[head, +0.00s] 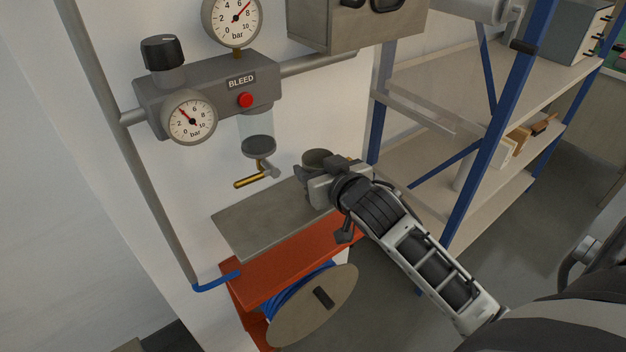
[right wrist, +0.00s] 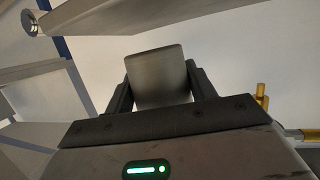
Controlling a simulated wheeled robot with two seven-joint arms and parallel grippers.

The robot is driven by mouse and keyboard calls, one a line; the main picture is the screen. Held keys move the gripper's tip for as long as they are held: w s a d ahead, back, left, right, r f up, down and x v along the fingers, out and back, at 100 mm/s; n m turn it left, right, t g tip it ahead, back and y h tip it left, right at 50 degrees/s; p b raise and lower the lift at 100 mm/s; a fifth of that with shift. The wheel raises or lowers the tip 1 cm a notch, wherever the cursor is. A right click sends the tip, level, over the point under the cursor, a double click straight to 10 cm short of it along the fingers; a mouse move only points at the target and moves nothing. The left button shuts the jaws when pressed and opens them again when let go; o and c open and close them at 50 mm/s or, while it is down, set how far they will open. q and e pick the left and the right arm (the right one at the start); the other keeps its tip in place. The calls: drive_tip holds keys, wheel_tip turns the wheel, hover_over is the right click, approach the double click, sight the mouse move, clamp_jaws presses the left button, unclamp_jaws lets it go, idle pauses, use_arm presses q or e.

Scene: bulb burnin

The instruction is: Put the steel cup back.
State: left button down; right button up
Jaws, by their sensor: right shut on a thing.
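The steel cup (right wrist: 160,76) is a plain grey cylinder in the right wrist view, between the two dark fingers of my right gripper (right wrist: 158,90). In the head view the cup (head: 317,158) shows only as a dark round top just past my right gripper (head: 318,178), which hides most of it. My right gripper is shut on the cup, over the right end of the grey shelf plate (head: 255,222). I cannot tell whether the cup touches the plate. My left gripper is not in view.
A bleed unit (head: 205,95) with gauges, a red button and a clear bowl hangs on the wall; its brass-handled valve (head: 255,178) is left of my gripper. A red stand with a cable reel (head: 313,305) is below. A blue-framed rack (head: 490,130) stands right. The plate's left part is clear.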

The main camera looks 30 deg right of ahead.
wheel_tip(320, 180, down, 3)
drive_tip(key=shift+r+b, duration=0.1)
drive_tip(key=shift+b, duration=0.7)
drive_tip(key=shift+r, duration=0.2)
drive_tip(key=shift+f, duration=0.15)
drive_tip(key=o, duration=1.1)
drive_tip(key=shift+c, duration=0.2)
